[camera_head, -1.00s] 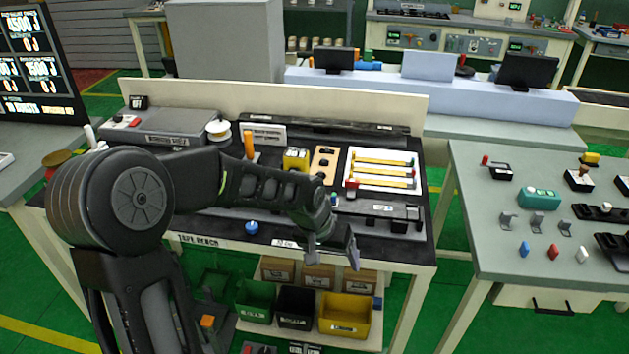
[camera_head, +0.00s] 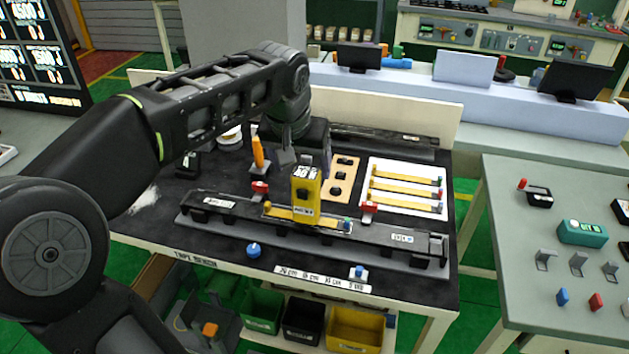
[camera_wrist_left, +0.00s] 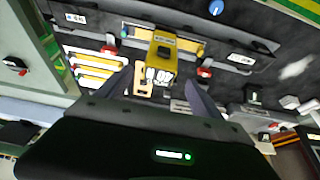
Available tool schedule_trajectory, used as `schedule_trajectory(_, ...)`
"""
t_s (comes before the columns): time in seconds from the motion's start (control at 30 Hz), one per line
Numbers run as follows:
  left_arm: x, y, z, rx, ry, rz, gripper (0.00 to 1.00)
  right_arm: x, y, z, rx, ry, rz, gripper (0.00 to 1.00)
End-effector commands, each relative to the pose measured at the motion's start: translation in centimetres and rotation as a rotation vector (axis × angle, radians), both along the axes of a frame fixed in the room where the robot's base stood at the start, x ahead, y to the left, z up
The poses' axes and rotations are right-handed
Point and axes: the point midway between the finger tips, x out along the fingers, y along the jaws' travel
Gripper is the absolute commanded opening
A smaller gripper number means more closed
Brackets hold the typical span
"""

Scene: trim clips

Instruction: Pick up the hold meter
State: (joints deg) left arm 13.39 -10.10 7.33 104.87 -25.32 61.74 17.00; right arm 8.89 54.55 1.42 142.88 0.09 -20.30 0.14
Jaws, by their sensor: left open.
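The hold meter (camera_head: 306,183) is a yellow and black box with a small display on top. It stands upright at the long black rail fixture (camera_head: 385,236) on the bench, by a yellow strip. It also shows in the left wrist view (camera_wrist_left: 162,62), between my two fingers in the picture. My left gripper (camera_head: 296,157) is open and empty, behind the meter and apart from it in the head view. Its fingers also show in the left wrist view (camera_wrist_left: 158,76). My right gripper is not in view.
An orange-handled tool (camera_head: 258,152) stands left of the meter. A white tray with yellow strips (camera_head: 405,207) and a tan board (camera_head: 343,178) lie to the right. A blue knob (camera_head: 254,250) is at the front.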

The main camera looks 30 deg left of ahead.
Motion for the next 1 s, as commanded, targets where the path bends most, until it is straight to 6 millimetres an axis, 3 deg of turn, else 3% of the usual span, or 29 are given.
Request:
schedule_trajectory(0.4,0.0,0.0,0.0,0.0,-0.001,0.0,0.76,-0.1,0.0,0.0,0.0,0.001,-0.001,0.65)
schedule_trajectory(0.7,0.9,0.3,-2.3,-0.001,0.0,0.0,0.76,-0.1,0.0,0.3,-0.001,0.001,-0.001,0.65)
schedule_trajectory(1.0,1.0,0.3,-2.5,0.0,-0.001,0.0,0.76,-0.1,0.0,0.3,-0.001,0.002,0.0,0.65)
